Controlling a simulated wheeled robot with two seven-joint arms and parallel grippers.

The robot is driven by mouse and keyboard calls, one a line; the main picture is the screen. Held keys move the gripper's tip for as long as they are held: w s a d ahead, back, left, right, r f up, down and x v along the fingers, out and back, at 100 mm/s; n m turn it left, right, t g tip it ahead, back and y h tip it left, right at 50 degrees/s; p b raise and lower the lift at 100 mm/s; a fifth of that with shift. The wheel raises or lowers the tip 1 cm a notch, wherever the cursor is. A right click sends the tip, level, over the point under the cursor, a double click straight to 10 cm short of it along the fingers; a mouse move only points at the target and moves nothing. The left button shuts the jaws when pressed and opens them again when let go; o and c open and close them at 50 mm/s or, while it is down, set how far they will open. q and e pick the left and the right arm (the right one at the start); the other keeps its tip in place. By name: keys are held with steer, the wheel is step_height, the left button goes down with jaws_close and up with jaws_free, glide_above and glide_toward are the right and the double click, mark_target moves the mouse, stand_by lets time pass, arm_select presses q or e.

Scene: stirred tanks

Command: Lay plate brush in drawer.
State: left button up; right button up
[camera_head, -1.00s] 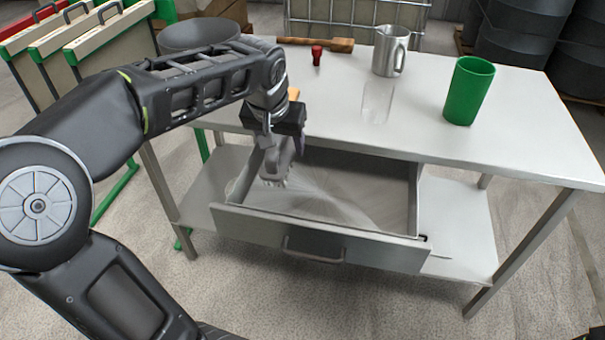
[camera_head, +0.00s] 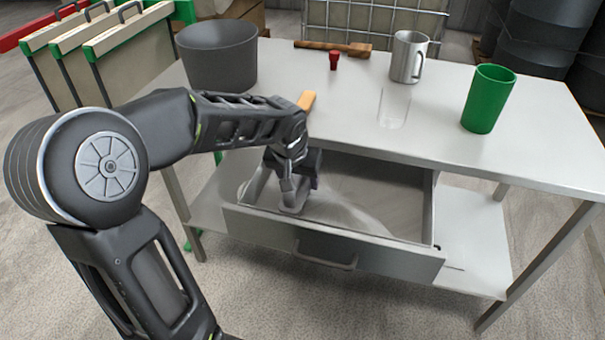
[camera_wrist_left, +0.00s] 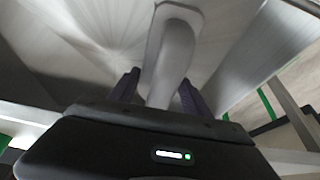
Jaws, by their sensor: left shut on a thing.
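My left gripper (camera_head: 294,184) reaches down into the open drawer at its left end. It is shut on a pale grey piece, the plate brush (camera_head: 293,203), which also shows between the fingers in the left wrist view (camera_wrist_left: 172,62), with a smooth handle and a wider end. No bristles can be made out, and I cannot tell whether it touches the drawer floor. The grey metal drawer (camera_head: 395,250) is pulled out beneath the table top; its visible floor is otherwise bare. My right gripper is not in view.
A lower shelf (camera_head: 470,245) is bare.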

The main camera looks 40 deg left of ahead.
arm_select(q)
steer(key=shift+w+a+f, duration=0.25)
steer(key=shift+w+f, duration=0.05)
steer(key=shift+w, duration=0.35)
steer(key=shift+w+a+f, duration=0.2)
steer(key=shift+w+f, duration=0.1)
steer(key=shift+w, duration=0.3)
steer(key=shift+f, duration=0.15)
steer(key=shift+f, duration=0.15)
steer(key=o, duration=1.5)
steer(key=shift+r, duration=0.25)
steer(key=shift+r, duration=0.2)
steer(key=p+v, duration=0.1)
steer(key=v, duration=1)
steer(key=shift+s+d+r, duration=0.1)
steer(key=shift+s+r, duration=0.05)
steer(key=shift+r, duration=0.2)
